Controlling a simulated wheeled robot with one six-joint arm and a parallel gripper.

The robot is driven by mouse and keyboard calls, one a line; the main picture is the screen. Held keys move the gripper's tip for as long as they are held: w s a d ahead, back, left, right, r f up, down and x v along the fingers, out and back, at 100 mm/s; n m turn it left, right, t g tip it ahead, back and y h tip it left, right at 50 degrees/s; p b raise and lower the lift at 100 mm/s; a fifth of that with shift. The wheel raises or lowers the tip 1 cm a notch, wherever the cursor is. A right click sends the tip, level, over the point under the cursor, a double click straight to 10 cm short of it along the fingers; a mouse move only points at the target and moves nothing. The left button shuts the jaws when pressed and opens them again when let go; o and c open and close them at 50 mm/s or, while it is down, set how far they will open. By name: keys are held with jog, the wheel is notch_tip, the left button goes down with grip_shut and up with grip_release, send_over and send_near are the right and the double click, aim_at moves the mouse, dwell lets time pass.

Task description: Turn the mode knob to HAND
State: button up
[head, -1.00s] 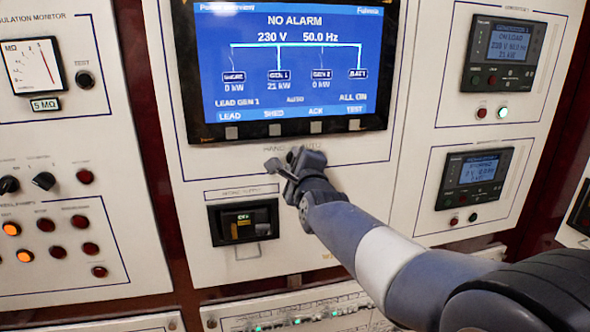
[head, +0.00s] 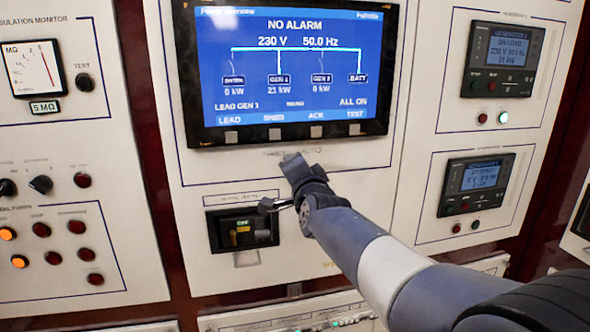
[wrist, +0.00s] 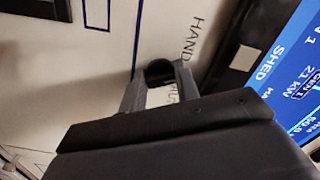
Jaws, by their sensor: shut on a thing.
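The mode knob (wrist: 160,72) shows in the wrist view as a dark rounded piece between the two grey fingers of my gripper (wrist: 158,82). My gripper is shut on it. The word HAND (wrist: 190,38) is printed on the white panel beside it; further lettering is partly covered by the fingers. In the head view my gripper (head: 281,186) is at the panel below the big screen, with its jaws tilted, one finger up and one low to the left. The knob is hidden behind it there, and I cannot tell where its pointer stands.
The big blue screen (head: 292,65) with a row of buttons is just above my gripper. A small dark recessed unit (head: 243,229) sits close below left. Lamps and small knobs fill the left panel (head: 60,255). Two controllers (head: 500,60) are on the right.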

jog(key=shift+n, duration=0.6)
jog(key=o, duration=1)
jog(key=shift+c, duration=0.2)
jog(key=b+v, duration=0.1)
jog(key=v, duration=1)
jog(key=shift+w, duration=0.15)
